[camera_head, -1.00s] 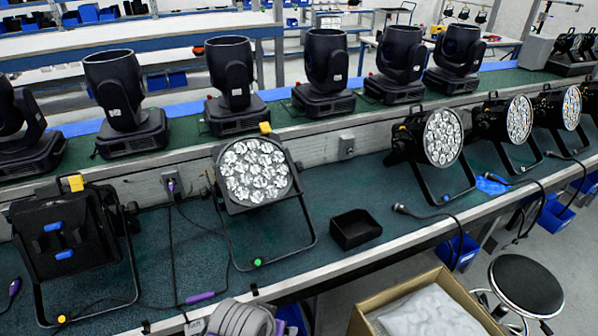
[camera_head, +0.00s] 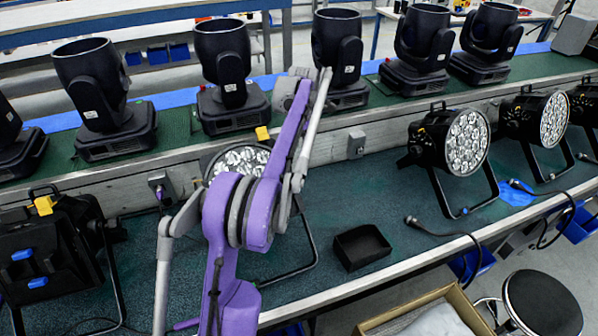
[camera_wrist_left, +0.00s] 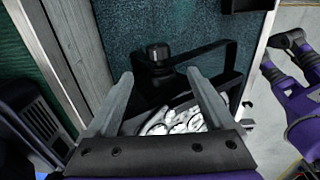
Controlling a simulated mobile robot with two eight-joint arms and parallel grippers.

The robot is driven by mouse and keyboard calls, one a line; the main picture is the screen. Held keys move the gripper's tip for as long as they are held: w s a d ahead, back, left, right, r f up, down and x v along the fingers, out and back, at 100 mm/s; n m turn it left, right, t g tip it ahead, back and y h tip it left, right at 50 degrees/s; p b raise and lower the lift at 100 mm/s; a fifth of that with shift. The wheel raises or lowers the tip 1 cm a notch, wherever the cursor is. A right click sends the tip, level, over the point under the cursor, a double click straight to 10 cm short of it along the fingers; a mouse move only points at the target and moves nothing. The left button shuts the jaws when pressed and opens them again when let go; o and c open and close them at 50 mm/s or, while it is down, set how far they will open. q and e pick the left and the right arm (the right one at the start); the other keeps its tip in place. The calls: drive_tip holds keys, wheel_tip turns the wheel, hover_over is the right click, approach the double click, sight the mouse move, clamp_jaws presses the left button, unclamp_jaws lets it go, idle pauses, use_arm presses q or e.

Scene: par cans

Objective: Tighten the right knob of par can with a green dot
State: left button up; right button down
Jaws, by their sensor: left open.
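The par can (camera_head: 240,160) stands mid-bench, with a round lens face, a yellow tab on top and a black bracket. My left arm covers much of it in the head view, and its green dot is hidden. In the left wrist view, its lens (camera_wrist_left: 172,122) shows low between the fingers. A black right knob (camera_wrist_left: 157,53) sits on the bracket side, just beyond the fingertips. My left gripper (camera_wrist_left: 160,78) is open, its fingers spread to either side of the knob's line and apart from it. The right gripper is not in view.
A black tray (camera_head: 362,248) lies right of the par can. Another par can (camera_head: 50,245) stands left, more (camera_head: 467,140) to the right. A wooden ledge (camera_wrist_left: 70,50) runs close behind the can. Moving-head lights (camera_head: 230,75) line the shelf above. Bench between tray and ledge is clear.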

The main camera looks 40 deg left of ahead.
sight(299, 172)
use_arm(q)
drive_tip(key=shift+a+f+n, duration=0.2)
drive_tip(key=shift+a+n, duration=0.05)
drive_tip(key=shift+n, duration=0.05)
drive_tip(key=f, duration=1)
drive_tip(key=shift+w+a+f, duration=0.15)
drive_tip(key=shift+a+f, duration=0.05)
drive_tip(key=shift+a, duration=0.05)
